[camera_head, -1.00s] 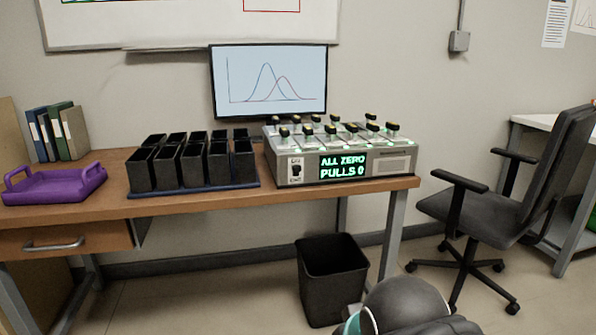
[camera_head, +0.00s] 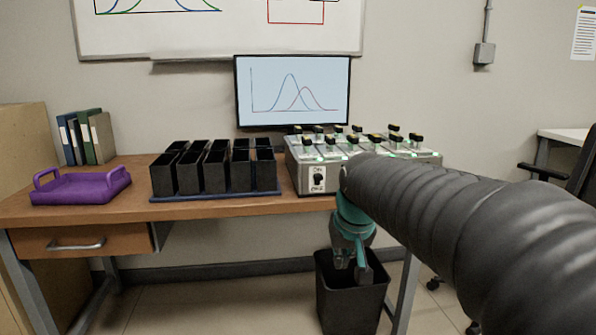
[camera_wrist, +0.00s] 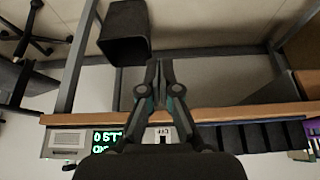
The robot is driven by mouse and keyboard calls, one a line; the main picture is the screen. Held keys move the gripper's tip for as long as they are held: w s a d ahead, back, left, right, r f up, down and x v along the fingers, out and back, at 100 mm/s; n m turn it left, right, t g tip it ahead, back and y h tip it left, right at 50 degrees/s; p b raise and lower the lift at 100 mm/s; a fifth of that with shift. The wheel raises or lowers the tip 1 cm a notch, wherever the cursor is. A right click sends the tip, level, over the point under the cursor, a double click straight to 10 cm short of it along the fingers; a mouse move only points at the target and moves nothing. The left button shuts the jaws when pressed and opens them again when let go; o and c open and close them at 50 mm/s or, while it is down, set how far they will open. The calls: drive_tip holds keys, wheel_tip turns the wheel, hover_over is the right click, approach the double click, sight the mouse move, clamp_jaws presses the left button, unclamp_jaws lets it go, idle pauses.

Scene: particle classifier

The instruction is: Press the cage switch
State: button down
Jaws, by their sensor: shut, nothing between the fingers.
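The cage switch (camera_head: 318,180) is a small black switch on a white ON/OFF plate at the left end of the grey device's (camera_head: 306,176) front face. In the wrist view, which is upside down, part of its white plate (camera_wrist: 160,132) shows between my gripper's linkages; the switch itself is largely hidden. My gripper (camera_head: 352,272) hangs in front of the desk edge, lower than the switch and a little to its right, apart from it. Its fingers are together and empty, as the wrist view also shows (camera_wrist: 157,64). My arm hides the device's display in the head view.
The device has rows of yellow-and-black levers on top. Black bins (camera_head: 205,170) stand left of it on a blue base. A purple tray (camera_head: 80,190) lies farther left. A black waste basket (camera_head: 345,300) stands below my gripper. The desk edge (camera_head: 230,208) lies near my gripper.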

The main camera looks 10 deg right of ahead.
drive_tip(key=w+d+r+t, duration=0.1)
drive_tip(key=w+r, duration=0.3)
drive_tip(key=w, duration=0.5)
drive_tip(key=w+d+r+t, duration=0.1)
drive_tip(key=w+r, duration=0.4)
drive_tip(key=w, duration=0.3)
drive_tip(key=w+r+t, duration=0.2)
drive_tip(key=w+r, duration=0.1)
drive_tip(key=r, duration=0.8)
drive_tip(key=shift+w+a+r+b, duration=0.15)
drive_tip(key=shift+w+b, duration=0.2)
drive_tip(key=shift+b, duration=0.1)
hover_over(318, 174)
drive_tip(key=s, duration=0.2)
wheel_tip(318, 174, down, 7)
drive_tip(key=shift+s+f+b, duration=0.15)
drive_tip(key=shift+b, duration=0.2)
wheel_tip(318, 174, down, 2)
drive_tip(key=shift+s+f+b, duration=0.1)
drive_tip(key=shift+f+b, duration=0.1)
drive_tip(key=shift+b, duration=0.3)
drive_tip(key=shift+f, duration=0.75)
